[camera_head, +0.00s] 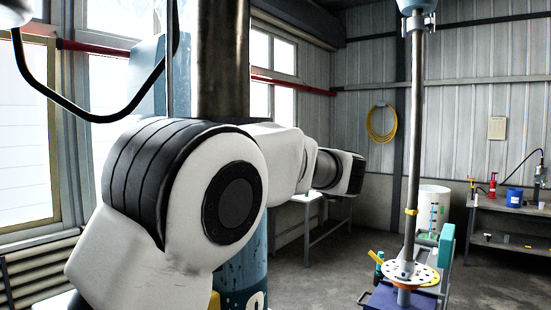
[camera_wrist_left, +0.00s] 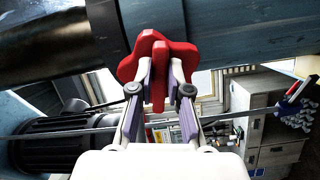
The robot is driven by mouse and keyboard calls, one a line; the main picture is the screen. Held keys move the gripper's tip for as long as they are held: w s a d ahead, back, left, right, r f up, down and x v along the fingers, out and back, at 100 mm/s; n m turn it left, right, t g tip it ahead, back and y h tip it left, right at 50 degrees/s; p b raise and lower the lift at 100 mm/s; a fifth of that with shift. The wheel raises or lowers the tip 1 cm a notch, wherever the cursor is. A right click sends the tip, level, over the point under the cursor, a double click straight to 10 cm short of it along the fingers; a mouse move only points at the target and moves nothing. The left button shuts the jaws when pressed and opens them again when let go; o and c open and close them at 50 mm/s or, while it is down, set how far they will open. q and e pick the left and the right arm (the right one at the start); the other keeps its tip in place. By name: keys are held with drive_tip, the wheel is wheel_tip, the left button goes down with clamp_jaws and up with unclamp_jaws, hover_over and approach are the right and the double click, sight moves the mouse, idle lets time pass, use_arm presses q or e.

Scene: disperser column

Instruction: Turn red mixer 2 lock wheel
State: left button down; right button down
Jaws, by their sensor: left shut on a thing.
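The red lock wheel (camera_wrist_left: 180,53) has rounded lobes and sits against the blue column (camera_wrist_left: 235,32), beside a dark band, in the left wrist view. My left gripper (camera_wrist_left: 160,78) is shut on one lobe of it, with a finger on each side. In the head view my white left arm fills the left and middle, and neither the wheel nor the left gripper can be made out. The column also shows there, as a dark metallic shaft (camera_head: 223,60) above a blue lower part (camera_head: 254,277). My right gripper is in neither view.
A dark ribbed motor (camera_wrist_left: 60,140) and a thin rod lie below the column in the wrist view, with a grey cabinet (camera_wrist_left: 265,120) at the right. In the head view, a mixer shaft with a round disc (camera_head: 408,273) stands right, before a workbench (camera_head: 510,205).

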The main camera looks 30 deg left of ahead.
use_arm(q)
drive_tip(key=shift+s+a+f+m, duration=0.1)
drive_tip(key=shift+s+m, duration=0.05)
drive_tip(key=shift+m, duration=1.35)
drive_tip(key=shift+s+a+f+m, duration=0.1)
drive_tip(key=shift+m, duration=1.4)
drive_tip(key=shift+s+a+f+m, duration=0.1)
drive_tip(key=shift+s+m, duration=0.05)
drive_tip(key=shift+m, duration=1.35)
drive_tip(key=c, duration=1.1)
unclamp_jaws()
drive_tip(key=shift+a+f, duration=0.15)
drive_tip(key=shift+a, duration=0.05)
